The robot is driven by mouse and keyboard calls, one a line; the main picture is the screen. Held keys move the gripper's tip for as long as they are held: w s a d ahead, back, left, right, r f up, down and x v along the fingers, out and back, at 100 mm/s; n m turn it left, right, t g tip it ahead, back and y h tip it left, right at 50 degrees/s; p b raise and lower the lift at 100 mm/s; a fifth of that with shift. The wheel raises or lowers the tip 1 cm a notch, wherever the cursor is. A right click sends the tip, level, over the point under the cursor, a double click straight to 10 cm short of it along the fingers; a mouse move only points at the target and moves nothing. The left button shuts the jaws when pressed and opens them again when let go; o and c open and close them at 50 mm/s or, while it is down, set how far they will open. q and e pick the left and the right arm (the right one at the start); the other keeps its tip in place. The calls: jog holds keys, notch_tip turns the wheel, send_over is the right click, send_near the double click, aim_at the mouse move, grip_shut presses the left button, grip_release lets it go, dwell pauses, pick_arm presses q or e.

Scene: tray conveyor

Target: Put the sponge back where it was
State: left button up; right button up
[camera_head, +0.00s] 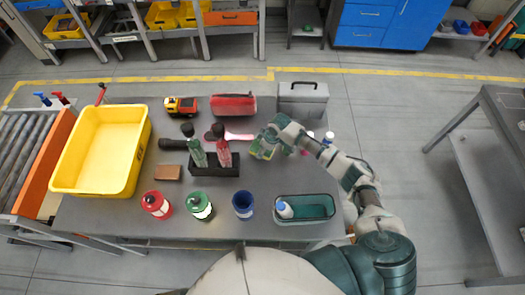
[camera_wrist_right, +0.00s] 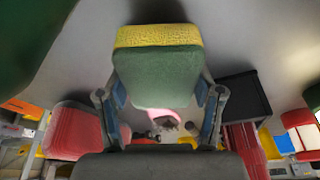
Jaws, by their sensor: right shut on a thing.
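The sponge is green with a yellow layer; in the right wrist view the sponge (camera_wrist_right: 158,72) fills the space between my fingers. My right gripper (camera_wrist_right: 160,100) is shut on it, one finger on each side. In the head view the sponge (camera_head: 262,149) is at the tip of my right gripper (camera_head: 268,145), over the table right of the black bottle holder (camera_head: 216,168). Part of it is hidden by the gripper, and I cannot tell whether it touches the table. My left gripper is not in view.
A yellow bin (camera_head: 75,188) stands at the left. A red case (camera_head: 233,104) and grey toolbox (camera_head: 303,94) stand at the back. Red jar (camera_head: 157,205), green jar (camera_head: 200,206), blue cup (camera_head: 243,205) and green tray (camera_head: 318,208) line the front. Table between holder and tray is clear.

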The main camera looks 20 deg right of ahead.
jog(key=shift+d+f, duration=0.15)
jog(key=shift+f, duration=0.45)
jog(key=shift+d+f, duration=0.15)
jog(key=shift+f, duration=0.4)
jog(key=shift+d, duration=0.15)
jog(key=o, duration=0.7)
jog(key=shift+d+f, duration=0.1)
jog(key=shift+c, duration=0.2)
jog(key=o, duration=0.4)
jog(key=shift+o, duration=0.2)
jog(key=shift+a, duration=0.3)
jog(key=shift+r, duration=0.3)
jog(key=v, duration=0.7)
jog(key=d+v, duration=0.1)
jog(key=v, duration=0.2)
jog(key=shift+s+r, duration=0.1)
jog(key=shift+r, duration=0.1)
jog(key=shift+s+r, duration=0.1)
jog(key=shift+r, duration=0.25)
jog(key=shift+a+r, duration=0.1)
jog(key=shift+r, duration=0.05)
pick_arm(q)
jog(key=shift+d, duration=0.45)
